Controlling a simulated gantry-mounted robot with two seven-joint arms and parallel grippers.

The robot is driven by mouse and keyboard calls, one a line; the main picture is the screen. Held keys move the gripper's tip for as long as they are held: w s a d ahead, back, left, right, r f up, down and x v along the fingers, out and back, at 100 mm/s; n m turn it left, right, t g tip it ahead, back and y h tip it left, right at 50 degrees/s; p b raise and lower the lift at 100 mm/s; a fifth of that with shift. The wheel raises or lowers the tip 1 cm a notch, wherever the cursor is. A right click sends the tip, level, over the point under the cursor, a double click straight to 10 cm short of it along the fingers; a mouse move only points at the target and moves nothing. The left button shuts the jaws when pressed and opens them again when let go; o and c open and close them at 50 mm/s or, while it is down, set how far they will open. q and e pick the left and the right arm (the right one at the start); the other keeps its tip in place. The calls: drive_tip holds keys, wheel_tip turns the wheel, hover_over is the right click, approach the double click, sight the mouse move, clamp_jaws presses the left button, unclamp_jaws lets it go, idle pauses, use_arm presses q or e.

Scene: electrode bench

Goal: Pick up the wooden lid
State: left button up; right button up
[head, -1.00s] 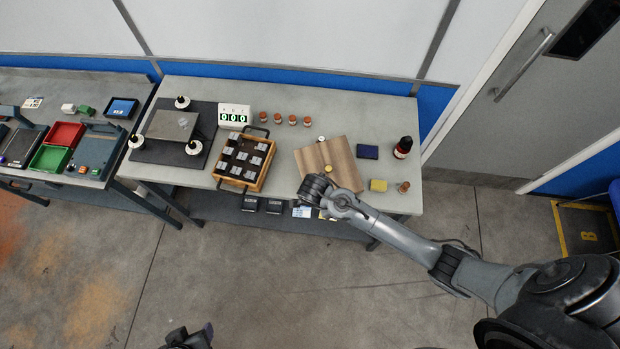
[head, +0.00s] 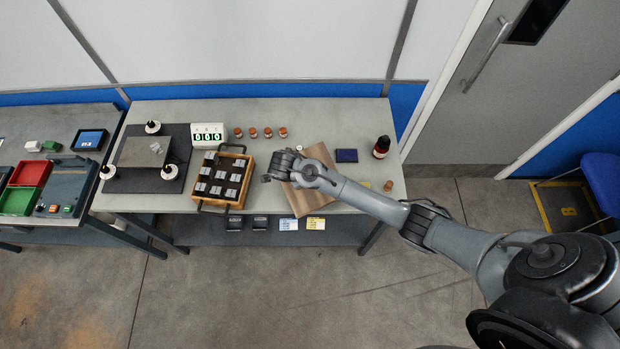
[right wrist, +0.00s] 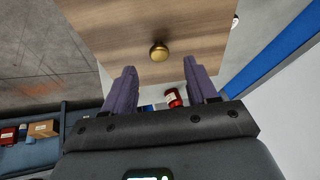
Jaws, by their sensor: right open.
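The wooden lid (head: 306,201) is a flat brown board lying on the right part of the bench in the head view. My right arm covers part of it there and hides its knob. In the right wrist view the lid (right wrist: 180,20) fills the top of the picture, with a round brass knob (right wrist: 159,52). My right gripper (right wrist: 160,82) is open and empty, its two purple fingers apart. The knob appears between and beyond the fingertips, not touched. In the head view the right gripper (head: 270,178) is at the lid's left side. My left gripper is not in view.
A wooden box (head: 228,167) with metal pieces stands left of the lid. Several small orange-capped jars (head: 253,132) stand behind. The bench's front edge is close.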

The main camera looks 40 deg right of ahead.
drive_tip(key=shift+p+x, duration=0.35)
drive_tip(key=shift+x, duration=2)
drive_tip(key=shift+s+d, duration=0.1)
clamp_jaws()
